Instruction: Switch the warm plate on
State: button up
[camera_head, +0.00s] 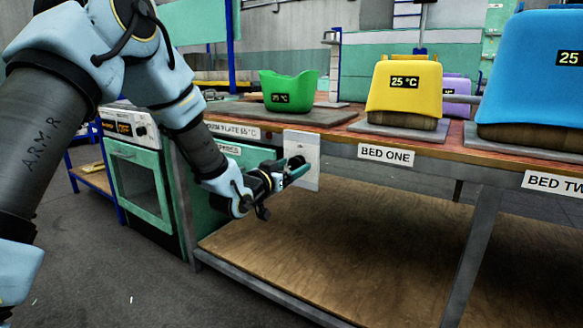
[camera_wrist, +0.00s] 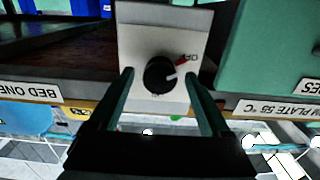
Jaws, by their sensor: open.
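The warm plate's label (camera_head: 232,131) is on the bench edge, and a dark flat plate (camera_head: 320,117) lies above it under a green bin. A pale switch panel (camera_head: 302,145) is on the bench front. In the wrist view the panel (camera_wrist: 135,25) carries a round black knob (camera_wrist: 158,76) with a white pointer mark. A red mark and lettering that looks like "OFF" sit beside the knob. My gripper (camera_head: 296,172) is open in front of the panel. In the wrist view its fingers (camera_wrist: 159,80) stand on either side of the knob; contact cannot be told.
A yellow bin (camera_head: 404,87) and a blue bin (camera_head: 530,70) read 25 °C, to the right. A green oven-like unit (camera_head: 140,180) is at left. A wooden lower shelf (camera_head: 330,250) lies below, mostly clear.

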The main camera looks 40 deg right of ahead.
grip_shut()
dwell(0.5)
